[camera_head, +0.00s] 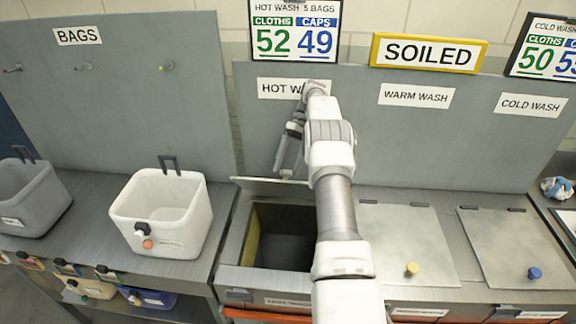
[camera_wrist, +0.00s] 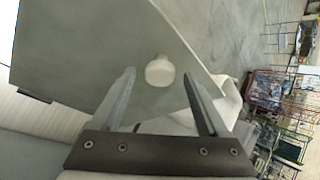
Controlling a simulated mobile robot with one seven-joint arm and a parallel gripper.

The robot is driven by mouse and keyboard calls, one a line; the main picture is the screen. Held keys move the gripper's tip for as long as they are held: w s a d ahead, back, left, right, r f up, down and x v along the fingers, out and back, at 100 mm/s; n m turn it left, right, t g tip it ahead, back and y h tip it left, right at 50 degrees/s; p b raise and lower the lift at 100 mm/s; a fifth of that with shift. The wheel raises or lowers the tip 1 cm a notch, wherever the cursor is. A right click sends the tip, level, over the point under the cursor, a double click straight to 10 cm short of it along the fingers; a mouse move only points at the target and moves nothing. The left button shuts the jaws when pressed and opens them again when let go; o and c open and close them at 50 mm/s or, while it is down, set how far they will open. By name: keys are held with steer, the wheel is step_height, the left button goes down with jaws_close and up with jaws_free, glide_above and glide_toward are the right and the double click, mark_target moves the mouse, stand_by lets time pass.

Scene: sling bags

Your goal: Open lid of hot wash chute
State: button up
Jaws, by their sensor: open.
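The hot wash chute (camera_head: 247,235) is the left one of the chutes in the head view, below the partly covered HOT WASH sign (camera_head: 273,88). Its square mouth is uncovered, with a dark inside. Its lid (camera_head: 258,185) shows as a thin, nearly edge-on strip at the back of the mouth. In the wrist view the lid (camera_wrist: 95,60) is a grey panel with a round whitish knob (camera_wrist: 159,71). My gripper (camera_wrist: 158,76) is open, its two fingers on either side of the knob in the picture; I cannot tell whether they touch it. My arm hides the chute's right side.
The warm wash lid (camera_head: 395,240) with a yellow knob and the cold wash lid (camera_head: 510,245) with a blue knob lie flat to the right. A white bin (camera_head: 185,240) and a grey bin (camera_head: 40,205) stand on the left counter. A wall panel (camera_head: 420,140) rises behind.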

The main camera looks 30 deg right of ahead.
steer(key=s+d+r+b, duration=0.1)
steer(key=s+d+r, duration=0.6)
steer(key=s+r, duration=0.2)
step_height(320, 180, up, 2)
steer(key=shift+s, duration=0.2)
